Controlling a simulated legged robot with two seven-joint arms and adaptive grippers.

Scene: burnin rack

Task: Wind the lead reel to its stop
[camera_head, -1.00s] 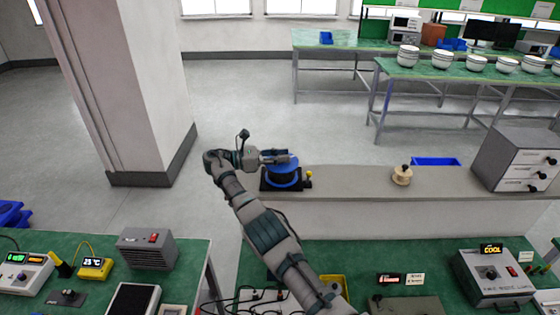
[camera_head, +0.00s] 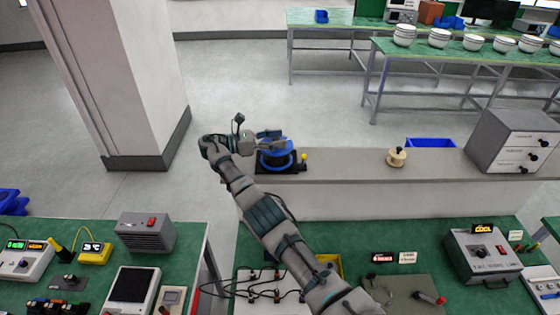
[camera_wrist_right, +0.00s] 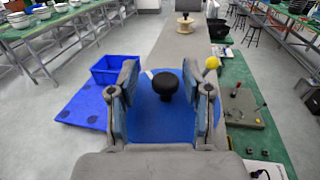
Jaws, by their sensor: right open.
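The lead reel (camera_head: 277,160) is a blue drum on a black base at the left end of the grey ledge. In the right wrist view its blue disc (camera_wrist_right: 150,122) lies below my gripper, with a black knob (camera_wrist_right: 165,84) standing up from it. My right gripper (camera_wrist_right: 160,84) is open, with one finger on each side of the knob and visible gaps between. It also shows over the reel in the head view (camera_head: 268,140). A yellow ball-topped post (camera_head: 304,157) stands at the reel's right side. My left gripper is out of view.
A pale spool (camera_head: 397,158) with a black knob stands farther right on the ledge (camera_head: 345,168). A grey drawer unit (camera_head: 507,140) is at the right end. A blue bin (camera_head: 431,142) is behind the ledge. The green bench (camera_head: 345,235) in front holds instruments and cables.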

